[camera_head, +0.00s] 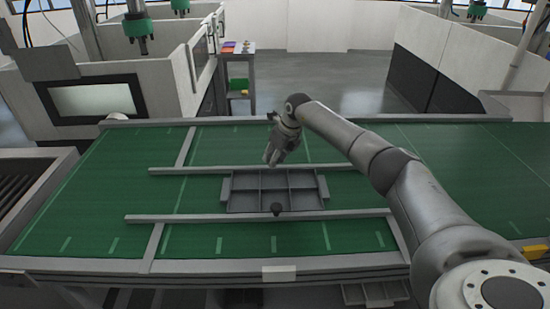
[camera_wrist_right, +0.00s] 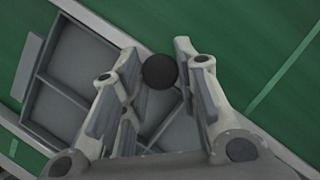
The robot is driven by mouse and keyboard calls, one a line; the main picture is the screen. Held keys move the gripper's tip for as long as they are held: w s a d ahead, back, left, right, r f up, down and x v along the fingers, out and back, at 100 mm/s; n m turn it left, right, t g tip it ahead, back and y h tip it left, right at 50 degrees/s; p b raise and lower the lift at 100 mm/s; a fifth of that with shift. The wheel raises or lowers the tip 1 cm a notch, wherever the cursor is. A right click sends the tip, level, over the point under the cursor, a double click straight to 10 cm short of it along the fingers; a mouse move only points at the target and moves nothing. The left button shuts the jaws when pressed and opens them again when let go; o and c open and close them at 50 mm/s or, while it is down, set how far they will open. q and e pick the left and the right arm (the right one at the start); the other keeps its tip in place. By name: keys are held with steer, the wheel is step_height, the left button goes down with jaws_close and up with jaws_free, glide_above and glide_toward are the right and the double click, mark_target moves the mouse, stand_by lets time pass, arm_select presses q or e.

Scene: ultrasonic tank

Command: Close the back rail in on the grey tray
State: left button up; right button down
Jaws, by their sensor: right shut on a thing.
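The grey tray (camera_head: 250,181), divided into several compartments, lies on the green belt in the middle of the head view. The back rail (camera_head: 195,170) runs along its far side, very close to the tray's edge; I cannot tell if they touch. My right gripper (camera_head: 271,160) is over the back rail, fingers pointing down, and hides part of it. In the wrist view, the right gripper's fingers (camera_wrist_right: 170,75) are shut around a round black knob (camera_wrist_right: 160,71) at the rail (camera_wrist_right: 100,23). The tray (camera_wrist_right: 80,58) lies to the left there. My left gripper is not in view.
The front rail (camera_head: 180,218), with a black knob (camera_head: 277,209), runs along the tray's near side. Crossbars (camera_head: 186,147) lie on the green belt (camera_head: 120,190). The belt's frame edges (camera_head: 200,263) bound it. Bare belt lies left of the tray.

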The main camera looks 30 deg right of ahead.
steer(key=shift+w+r, duration=0.1)
steer(key=shift+w, duration=0.1)
steer(key=c, duration=1.4)
jaws_free()
steer(key=shift+d, duration=0.1)
steer(key=shift+o, duration=1.4)
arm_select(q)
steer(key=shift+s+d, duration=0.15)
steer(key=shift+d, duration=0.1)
arm_select(e)
steer(key=v, duration=1.2)
steer(key=shift+s+f, duration=0.25)
